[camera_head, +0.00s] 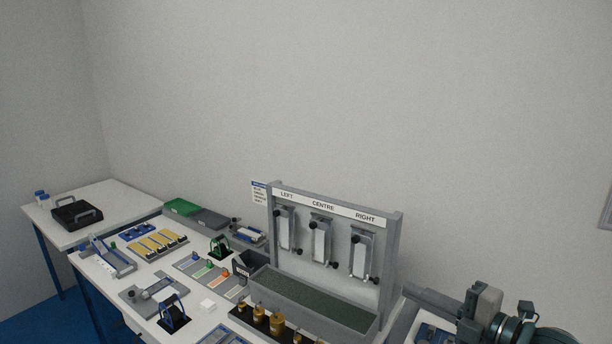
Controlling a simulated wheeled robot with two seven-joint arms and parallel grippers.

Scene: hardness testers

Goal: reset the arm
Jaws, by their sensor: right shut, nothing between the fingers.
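My right arm comes in at the lower right corner, and its dark grey-green right gripper (472,318) is at the bottom edge, right of the test rack. It is shut, with nothing seen between its fingers, and the frame edge cuts off part of the arm. The gripper is apart from the rack and the hanging testers. My left arm and gripper are not in view.
A grey rack (394,250) marked LEFT, CENTRE and RIGHT holds three hanging testers (321,240) above a green-topped trough (310,299). Brass weights (276,324) stand in front. Trays and fixtures crowd the white table (95,277). A black case (77,215) sits on the side table.

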